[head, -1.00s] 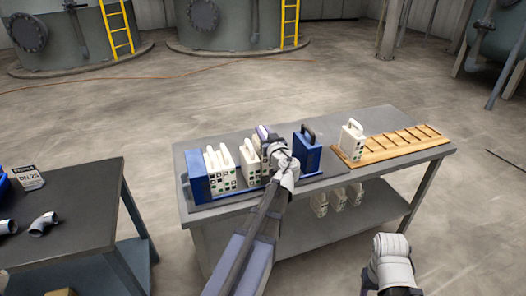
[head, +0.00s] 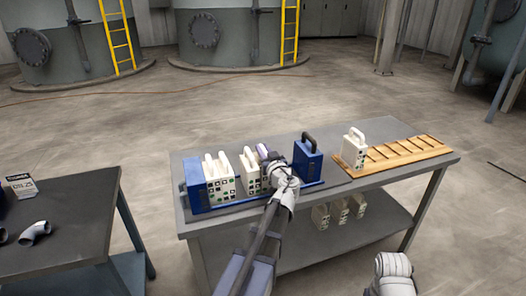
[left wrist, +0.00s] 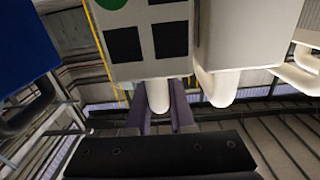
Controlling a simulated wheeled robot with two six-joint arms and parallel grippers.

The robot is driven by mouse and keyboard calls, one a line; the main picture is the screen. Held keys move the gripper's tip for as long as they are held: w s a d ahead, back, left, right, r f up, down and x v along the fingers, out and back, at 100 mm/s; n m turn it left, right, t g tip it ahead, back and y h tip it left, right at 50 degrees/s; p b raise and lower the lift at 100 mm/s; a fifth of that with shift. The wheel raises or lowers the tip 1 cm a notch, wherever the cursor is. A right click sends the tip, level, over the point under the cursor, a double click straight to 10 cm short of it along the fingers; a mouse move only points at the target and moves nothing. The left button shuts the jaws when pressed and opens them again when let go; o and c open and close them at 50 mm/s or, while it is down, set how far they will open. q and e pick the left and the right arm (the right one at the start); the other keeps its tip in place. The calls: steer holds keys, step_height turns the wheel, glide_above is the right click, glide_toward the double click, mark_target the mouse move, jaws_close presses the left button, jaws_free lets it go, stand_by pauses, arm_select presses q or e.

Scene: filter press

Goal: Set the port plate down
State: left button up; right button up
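My left gripper (head: 264,151) is over the press in the head view, its purple fingers partly showing. In the left wrist view the fingers (left wrist: 164,118) close around the handle of a white port plate (left wrist: 150,12), which has dark squares and a green dot. The plate hangs upright in line with the other plates; whether its foot touches the press cannot be seen. In the head view my wrist hides most of it. The press (head: 195,186) has a blue end block on the left and a blue handled block (head: 308,160) on the right.
White plates (head: 220,180) stand close together left of my gripper. Another plate (head: 354,150) stands in a wooden rack (head: 400,152) at right. Spare plates (head: 340,210) sit on the lower shelf. A side table (head: 75,225) with pipe elbows is at left.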

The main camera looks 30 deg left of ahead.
arm_select(q)
steer(key=o, duration=0.5)
steer(key=shift+c, duration=0.2)
steer(key=shift+r+p, duration=0.25)
steer(key=shift+p, duration=0.05)
steer(key=v, duration=1.2)
steer(key=shift+f, duration=0.15)
